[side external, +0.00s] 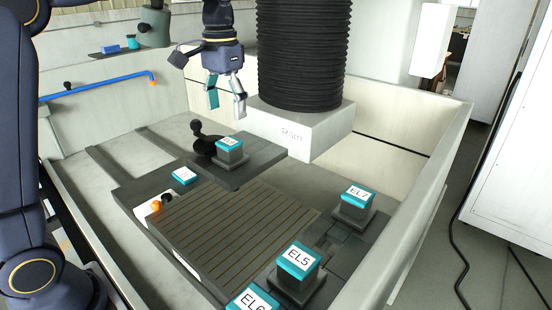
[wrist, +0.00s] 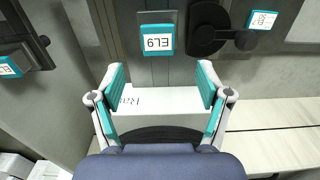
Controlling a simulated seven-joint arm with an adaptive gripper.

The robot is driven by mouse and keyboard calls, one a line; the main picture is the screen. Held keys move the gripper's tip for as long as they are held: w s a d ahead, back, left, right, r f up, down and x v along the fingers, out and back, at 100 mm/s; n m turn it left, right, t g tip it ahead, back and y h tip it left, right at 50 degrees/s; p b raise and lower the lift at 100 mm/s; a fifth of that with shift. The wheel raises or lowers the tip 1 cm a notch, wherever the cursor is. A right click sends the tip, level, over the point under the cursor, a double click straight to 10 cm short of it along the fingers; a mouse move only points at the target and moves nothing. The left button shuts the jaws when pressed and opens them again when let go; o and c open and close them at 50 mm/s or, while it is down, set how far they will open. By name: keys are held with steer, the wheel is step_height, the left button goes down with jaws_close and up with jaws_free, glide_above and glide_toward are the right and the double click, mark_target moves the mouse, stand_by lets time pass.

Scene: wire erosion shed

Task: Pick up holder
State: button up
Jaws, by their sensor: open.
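Several dark block holders with teal tops and white labels are in view. One holder (side external: 230,146) stands on a dark plate beside a black knobbed clamp, below my gripper. In the wrist view a holder labelled EL9 (wrist: 157,40) shows upside down ahead of the fingertips. Others read EL5 (side external: 299,260), EL6 (side external: 252,299) and EL7 (side external: 357,194). A flatter teal-labelled piece (side external: 185,176) lies left of the slotted table. My gripper (side external: 227,105) is open and empty above the dark plate. Its teal-padded fingers (wrist: 161,72) are apart, with nothing between them.
The white Ram block (side external: 302,128) under a black bellows stands close to the right of my gripper. The black clamp (side external: 204,140) is beside the nearest holder. Pale tank walls (side external: 430,185) enclose the work. The slotted table (side external: 235,230) has bare room.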

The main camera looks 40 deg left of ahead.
mark_target(229, 141)
step_height(229, 141, down, 9)
steer(key=shift+s+d+f, duration=0.15)
jaws_close()
stand_by(0.9)
